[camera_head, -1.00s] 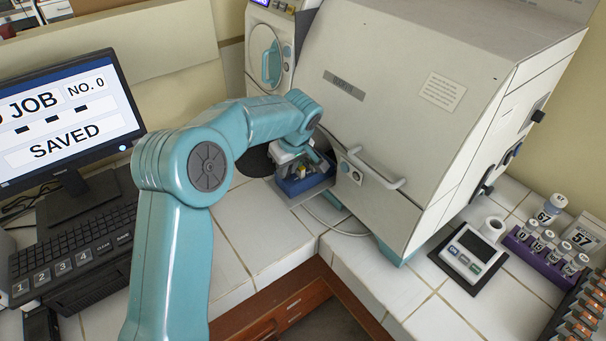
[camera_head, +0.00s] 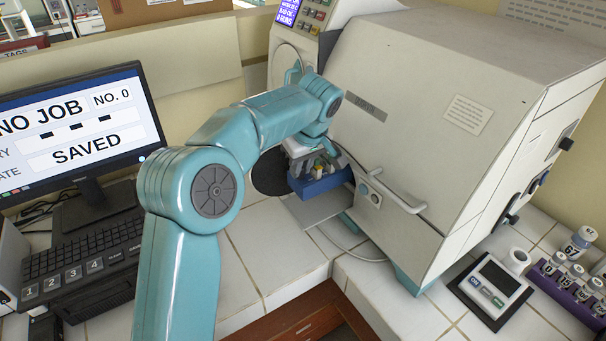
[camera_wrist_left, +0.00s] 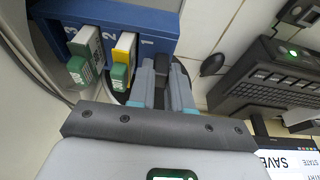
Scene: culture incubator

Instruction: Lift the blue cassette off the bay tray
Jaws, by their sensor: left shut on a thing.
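The blue cassette (camera_head: 322,187) hangs from my left gripper (camera_head: 318,164) in front of the incubator. It appears a little above the flat grey bay tray (camera_head: 312,212), whose bare surface shows below it. The exact grip point is partly hidden. My right gripper is not in view.
The incubator (camera_head: 440,110) stands right of the cassette, its bar handle (camera_head: 400,198) close by. A monitor (camera_head: 75,130) and keyboard (camera_head: 90,245) are at left. A small device (camera_head: 490,290) and a purple vial rack (camera_head: 568,298) stand at right. White tiles in front are clear.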

